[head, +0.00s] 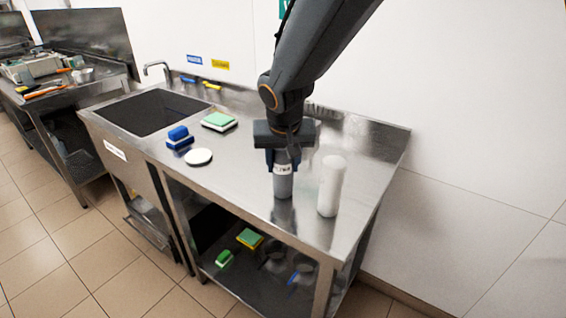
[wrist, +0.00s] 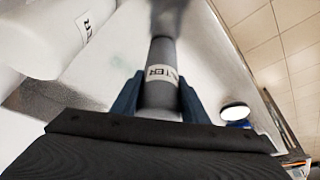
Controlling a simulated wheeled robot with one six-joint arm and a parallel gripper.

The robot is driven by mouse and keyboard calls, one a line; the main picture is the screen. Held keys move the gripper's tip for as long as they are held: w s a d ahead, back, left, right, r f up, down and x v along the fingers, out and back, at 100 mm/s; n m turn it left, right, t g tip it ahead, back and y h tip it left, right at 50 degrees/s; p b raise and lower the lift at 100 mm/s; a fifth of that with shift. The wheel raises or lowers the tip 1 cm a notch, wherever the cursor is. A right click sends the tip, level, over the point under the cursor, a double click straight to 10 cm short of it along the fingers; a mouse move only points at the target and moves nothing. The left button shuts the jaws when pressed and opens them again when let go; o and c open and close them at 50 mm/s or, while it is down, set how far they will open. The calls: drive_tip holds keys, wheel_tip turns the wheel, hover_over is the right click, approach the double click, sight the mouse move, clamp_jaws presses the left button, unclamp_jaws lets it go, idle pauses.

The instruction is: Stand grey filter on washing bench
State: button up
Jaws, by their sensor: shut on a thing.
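The grey filter (head: 283,184) is a grey cylinder with a white label. It is upright on or just above the steel washing bench (head: 240,181); I cannot tell whether its base touches. My gripper (head: 284,163) points down and is shut on the upper part of the filter. In the wrist view the grey filter (wrist: 160,92) sits between my two blue fingers (wrist: 158,98), its label partly readable. A white filter (head: 331,186) stands upright just right of it on the bench; it also shows at upper left in the wrist view (wrist: 45,35).
A round white lid (head: 198,157), a blue sponge block (head: 179,137) and a green and white pad (head: 219,121) lie left of my gripper. A sink (head: 150,111) is farther left. The lower shelf (head: 262,272) holds sponges. The bench's front right corner is clear.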

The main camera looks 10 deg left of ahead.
drive_tip(key=o, duration=1.3)
drive_tip(key=shift+f, duration=0.1)
drive_tip(key=shift+r, duration=0.25)
drive_tip(key=b+v, duration=0.1)
drive_tip(key=v, duration=1.1)
drive_tip(key=shift+f, duration=0.1)
drive_tip(key=shift+s, duration=0.1)
